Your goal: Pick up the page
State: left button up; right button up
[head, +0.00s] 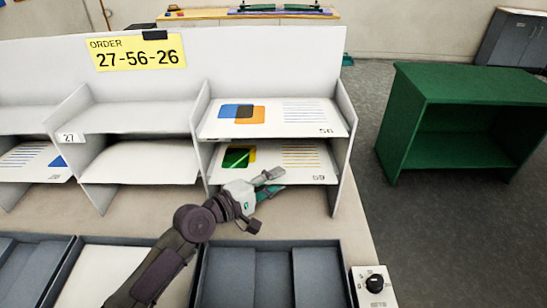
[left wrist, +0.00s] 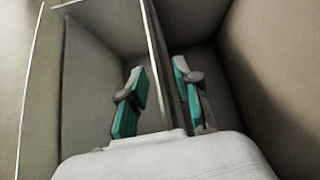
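In the head view, a page with blue, dark and orange blocks, marked 56 (head: 262,114), lies on the upper right shelf. A page with a green and yellow block (head: 290,158) lies on the shelf below; its number is hard to read. My left gripper (head: 270,183) is at the front of that lower shelf, over the lower page's front part; I cannot tell whether it touches. In the left wrist view, its teal-padded fingers (left wrist: 158,92) stand apart, with a thin panel or sheet edge showing between them. My right gripper is not in view.
The white sorting rack (head: 140,88) has a yellow order card (head: 137,52) reading 27-56-26. Another page (head: 35,160) lies at far left. Dark trays (head: 224,275) and a dial box (head: 374,284) stand in front. A green cabinet (head: 450,85) stands right.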

pick_arm(q)
grip_shut()
jog(key=shift+s+r, duration=0.1)
jog(key=shift+r, duration=0.05)
